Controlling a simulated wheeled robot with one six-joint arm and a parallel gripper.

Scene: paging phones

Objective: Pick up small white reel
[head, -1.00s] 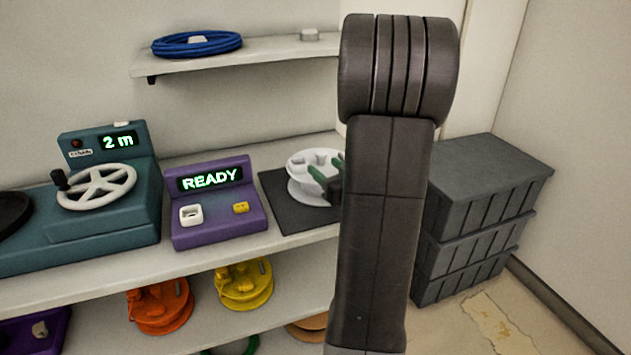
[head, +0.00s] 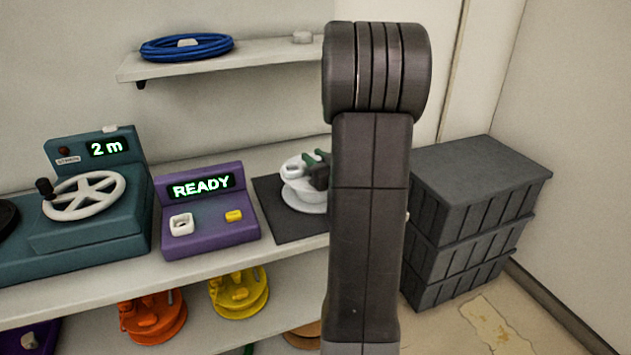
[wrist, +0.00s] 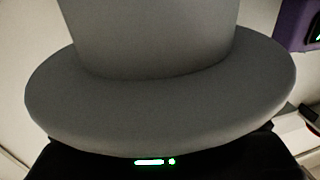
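The small white reel (head: 303,197) is on the dark mat at the right end of the counter, partly hidden behind my arm. I cannot tell whether it sits flat or is slightly raised. My gripper (head: 315,160), dark with green finger pads, is at the top of the reel, among its raised parts. In the wrist view the reel (wrist: 160,105) looks grey and fills most of the picture, its wide flange close against my gripper's body. The fingertips are hidden there, so their grip on the reel is unclear.
A purple station (head: 207,215) reading READY stands left of the mat (head: 280,222). A teal machine (head: 90,225) with a handwheel is further left. A shelf (head: 225,58) with a blue coil is above. Orange and yellow reels sit below. Grey crates (head: 465,225) are stacked at right.

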